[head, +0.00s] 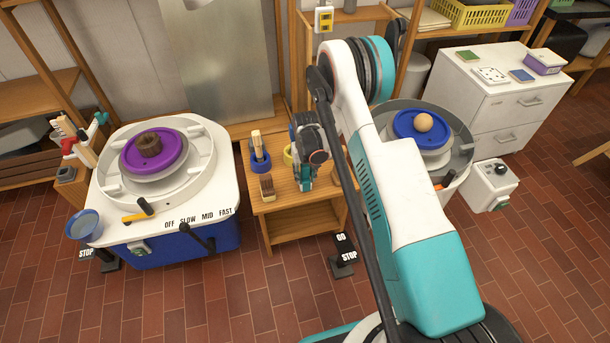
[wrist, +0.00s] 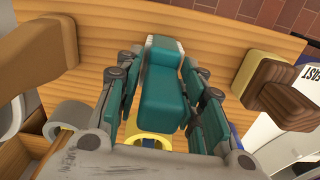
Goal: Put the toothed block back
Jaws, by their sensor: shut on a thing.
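My gripper (head: 305,172) is over the small wooden table between the two wheels. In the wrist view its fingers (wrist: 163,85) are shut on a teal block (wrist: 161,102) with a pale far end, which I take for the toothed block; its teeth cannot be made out. A yellow ring holder (wrist: 150,148) shows partly below the block; it also shows in the head view (head: 288,155), partly hidden by my gripper. Whether the block touches the ring or the table cannot be told.
On the wooden table (head: 285,222), a blue ring (head: 259,165) holds a tan tool, and a brown-and-tan block (head: 267,187) lies nearer the front left. A tan piece (wrist: 38,45) lies opposite. Wheels with a purple disc (head: 153,165) and a blue disc (head: 405,125) flank the table.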

